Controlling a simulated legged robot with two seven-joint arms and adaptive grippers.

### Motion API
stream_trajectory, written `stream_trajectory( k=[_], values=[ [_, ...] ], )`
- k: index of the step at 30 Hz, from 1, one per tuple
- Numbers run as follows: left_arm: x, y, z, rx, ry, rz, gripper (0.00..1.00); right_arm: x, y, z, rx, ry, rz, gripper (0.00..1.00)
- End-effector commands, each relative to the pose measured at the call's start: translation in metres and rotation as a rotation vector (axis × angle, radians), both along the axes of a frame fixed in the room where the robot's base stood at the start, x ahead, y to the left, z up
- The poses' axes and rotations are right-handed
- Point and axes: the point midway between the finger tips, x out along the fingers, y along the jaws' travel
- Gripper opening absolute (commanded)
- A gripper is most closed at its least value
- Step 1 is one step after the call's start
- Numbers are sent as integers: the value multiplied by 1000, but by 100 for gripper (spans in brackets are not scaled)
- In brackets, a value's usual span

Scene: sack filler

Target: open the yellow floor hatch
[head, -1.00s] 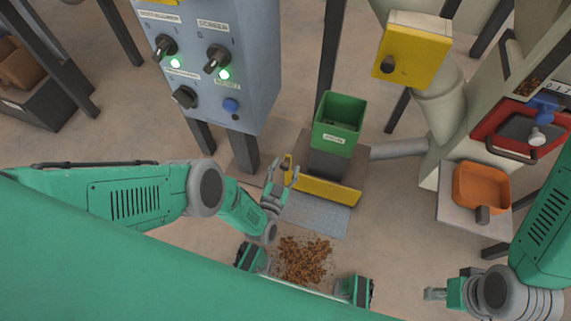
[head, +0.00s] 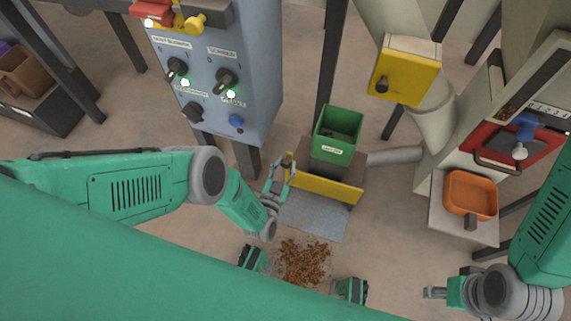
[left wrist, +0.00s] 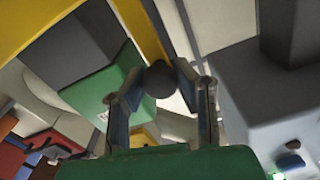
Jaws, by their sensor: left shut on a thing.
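The yellow floor hatch (head: 325,188) shows as a yellow strip low in front of the green bin, with a grey metal plate (head: 315,217) before it. A yellow lever (left wrist: 145,25) with a dark round knob (left wrist: 160,80) shows in the left wrist view. My left gripper (head: 281,172) is at the strip's left end. In the left wrist view its fingers (left wrist: 160,88) are shut on the knob. How far the hatch stands open I cannot tell. My right gripper (head: 433,293) is low at the right, far from the hatch; its fingers are too small to read.
The green bin (head: 335,148) stands just behind the hatch. A blue-grey control cabinet (head: 215,80) rises at the left. Brown spill (head: 303,262) lies on the floor in front. An orange tray (head: 471,195) and a yellow box (head: 405,70) are at the right.

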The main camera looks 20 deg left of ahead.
Motion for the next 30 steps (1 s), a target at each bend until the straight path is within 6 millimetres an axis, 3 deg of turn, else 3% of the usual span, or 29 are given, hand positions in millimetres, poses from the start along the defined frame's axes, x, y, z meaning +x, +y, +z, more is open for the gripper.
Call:
stream_trajectory(
  k=[6,7,9,20,30],
  values=[
    [-2,0,-2,0,2,0,0,0,0,-1,0,1,0,40],
    [-2,1,-2,0,2,0,31,0,0,-1,0,0,0,40],
    [-2,1,-2,0,2,0,48,0,0,-1,0,1,0,40],
    [-5,0,-2,0,2,0,48,-1,0,-1,0,-1,0,40],
    [-58,2,-4,0,5,-1,48,-1,0,-1,0,-2,0,40]
  ],
)
